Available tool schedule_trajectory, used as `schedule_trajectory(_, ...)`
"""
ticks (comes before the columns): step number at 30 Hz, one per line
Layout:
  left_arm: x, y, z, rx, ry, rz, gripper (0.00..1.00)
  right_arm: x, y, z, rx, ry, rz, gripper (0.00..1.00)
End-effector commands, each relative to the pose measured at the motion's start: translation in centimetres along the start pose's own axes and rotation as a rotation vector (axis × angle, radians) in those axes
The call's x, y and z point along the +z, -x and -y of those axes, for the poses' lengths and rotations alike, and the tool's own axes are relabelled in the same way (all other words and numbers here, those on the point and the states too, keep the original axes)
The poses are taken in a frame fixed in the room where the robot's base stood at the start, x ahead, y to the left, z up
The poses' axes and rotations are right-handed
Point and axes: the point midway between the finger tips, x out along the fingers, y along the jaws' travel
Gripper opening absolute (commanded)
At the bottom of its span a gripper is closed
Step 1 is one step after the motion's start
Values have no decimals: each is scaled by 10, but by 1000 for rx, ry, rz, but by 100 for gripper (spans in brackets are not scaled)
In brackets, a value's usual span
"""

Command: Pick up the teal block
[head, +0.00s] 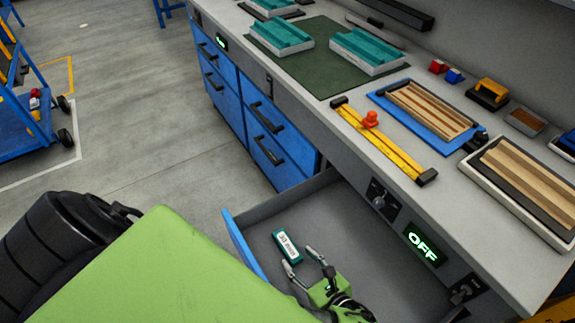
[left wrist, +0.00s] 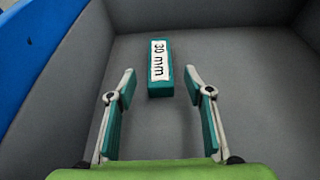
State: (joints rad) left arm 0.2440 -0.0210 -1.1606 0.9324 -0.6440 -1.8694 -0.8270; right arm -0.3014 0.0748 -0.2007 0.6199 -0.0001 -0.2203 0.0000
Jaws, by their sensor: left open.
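The teal block (head: 287,245) lies in the open drawer (head: 262,220) and bears a white label. In the left wrist view the block (left wrist: 160,83) shows its label, which reads "30 mm". My left gripper (head: 304,257) is inside the drawer area, open and empty. In the left wrist view the left gripper (left wrist: 160,88) has its fingers spread to either side of the view, with the block ahead, between and slightly beyond the fingertips. I cannot tell how high the fingers are above the drawer floor. My right gripper is not in view.
The drawer's blue front (head: 243,250) and grey walls enclose the block. The workbench (head: 330,95) above holds teal-topped trays (head: 365,50), a yellow rail (head: 385,140) and wooden strips on a blue tray (head: 430,110). An "OFF" display (head: 422,243) is on the bench side.

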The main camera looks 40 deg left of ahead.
Motion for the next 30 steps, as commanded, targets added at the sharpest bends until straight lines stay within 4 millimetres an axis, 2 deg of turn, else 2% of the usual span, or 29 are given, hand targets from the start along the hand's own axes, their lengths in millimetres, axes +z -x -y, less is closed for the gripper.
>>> schedule_trajectory(7, -1, -20, 0, 0, 0, 2, 47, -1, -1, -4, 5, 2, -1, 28)
schedule_trajectory(15, -3, -58, 0, 1, 0, 2, 47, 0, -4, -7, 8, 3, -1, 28)
schedule_trajectory(24, -4, -63, 0, 0, 1, -1, 47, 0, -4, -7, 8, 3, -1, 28)
schedule_trajectory(25, -4, -63, 0, 0, 1, -1, 42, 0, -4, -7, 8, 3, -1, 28)
schedule_trajectory(29, -4, -63, 0, 0, 1, -1, 8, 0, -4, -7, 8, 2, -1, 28)
schedule_trajectory(30, -4, -63, 0, 0, 1, -1, 3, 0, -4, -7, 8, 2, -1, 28)
